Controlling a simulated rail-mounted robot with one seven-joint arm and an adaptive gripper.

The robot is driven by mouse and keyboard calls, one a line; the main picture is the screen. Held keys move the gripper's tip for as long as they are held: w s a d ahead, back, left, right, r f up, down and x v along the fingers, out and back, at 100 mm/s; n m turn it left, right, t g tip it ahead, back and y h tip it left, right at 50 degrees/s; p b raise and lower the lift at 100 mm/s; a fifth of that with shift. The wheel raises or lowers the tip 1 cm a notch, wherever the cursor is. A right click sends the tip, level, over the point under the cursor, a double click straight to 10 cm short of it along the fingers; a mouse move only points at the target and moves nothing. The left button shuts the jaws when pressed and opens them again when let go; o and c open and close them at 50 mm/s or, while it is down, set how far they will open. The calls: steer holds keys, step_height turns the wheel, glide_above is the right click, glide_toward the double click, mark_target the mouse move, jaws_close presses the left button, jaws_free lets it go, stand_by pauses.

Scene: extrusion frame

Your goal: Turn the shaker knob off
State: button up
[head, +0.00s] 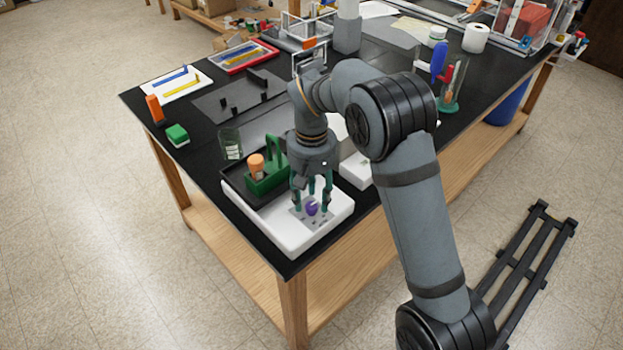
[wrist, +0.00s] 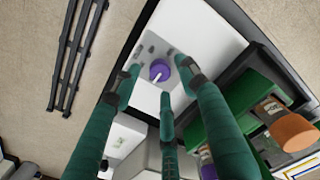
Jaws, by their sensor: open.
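The shaker (head: 290,235) is a white box with a black platform (head: 237,187) on top, at the table's near corner. Its round purple knob (head: 311,208) sits on a grey front panel; the knob also shows in the wrist view (wrist: 161,68), with a white pointer line toward the lower left of the picture. My gripper (head: 311,202) points down over the panel with its green-tipped fingers spread open around the knob. In the wrist view the fingertips surround the knob, with gaps showing; contact cannot be told.
A green rack (head: 266,180) with an orange-capped bottle (head: 256,163) stands on the platform, close beside my fingers. A glass beaker (head: 230,145) is behind the shaker, and a white device (head: 356,169) is to its right. The table edge is just in front.

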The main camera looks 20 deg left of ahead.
mark_target(312, 205)
step_height(312, 205, up, 10)
steer(key=shift+f, duration=0.25)
stand_by(0.4)
step_height(312, 205, down, 12)
steer(key=shift+f, duration=0.1)
stand_by(0.4)
